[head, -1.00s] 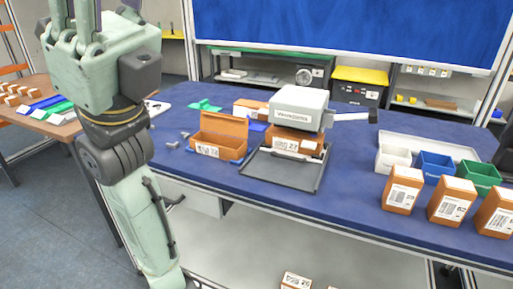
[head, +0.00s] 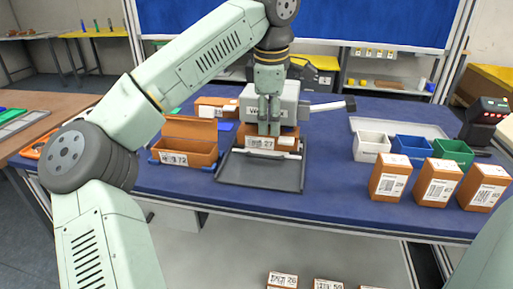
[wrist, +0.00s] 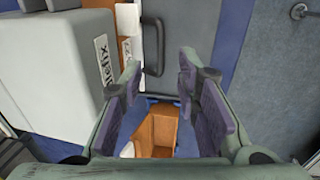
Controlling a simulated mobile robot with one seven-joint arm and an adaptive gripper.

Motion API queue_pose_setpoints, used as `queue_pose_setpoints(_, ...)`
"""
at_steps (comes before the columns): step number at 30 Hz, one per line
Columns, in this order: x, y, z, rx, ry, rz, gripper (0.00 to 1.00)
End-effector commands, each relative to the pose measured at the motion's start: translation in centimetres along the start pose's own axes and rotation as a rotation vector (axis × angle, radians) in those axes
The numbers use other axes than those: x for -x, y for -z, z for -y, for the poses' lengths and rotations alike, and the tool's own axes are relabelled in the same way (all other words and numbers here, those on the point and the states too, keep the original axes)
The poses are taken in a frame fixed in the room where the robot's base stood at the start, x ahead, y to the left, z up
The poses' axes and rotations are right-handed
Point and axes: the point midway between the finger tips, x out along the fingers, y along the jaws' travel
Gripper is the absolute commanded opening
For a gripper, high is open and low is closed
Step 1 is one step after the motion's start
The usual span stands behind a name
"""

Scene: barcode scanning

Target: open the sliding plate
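The sliding plate (head: 262,172) is a dark grey flat panel with a raised rim, lying in front of the light grey machine (head: 290,101) on the blue table. In the wrist view the plate (wrist: 185,25) carries a dark bar handle (wrist: 153,46). My gripper (head: 269,130) points down in front of the machine, near the brown box labelled 27 (head: 259,143). In the wrist view my gripper (wrist: 160,68) is open and empty, its fingers apart to either side of the handle's line. The handle looks beyond the fingertips; I cannot tell any contact.
An open brown box (head: 188,146) stands in a blue tray left of the plate. White (head: 371,146), blue (head: 411,149) and green (head: 453,152) bins stand to the right, with several labelled boxes (head: 389,178) in front. A lever (head: 330,105) sticks out from the machine's right.

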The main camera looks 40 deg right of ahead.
Motion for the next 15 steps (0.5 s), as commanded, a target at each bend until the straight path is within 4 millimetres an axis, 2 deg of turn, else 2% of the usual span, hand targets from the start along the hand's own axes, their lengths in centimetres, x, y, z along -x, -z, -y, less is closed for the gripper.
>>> queue_pose_setpoints(9,-5.9,-0.1,0.1,0.0,0.002,0.008,0.3)
queue_pose_setpoints(15,-8.7,-0.1,0.0,0.001,0.0,0.008,0.3)
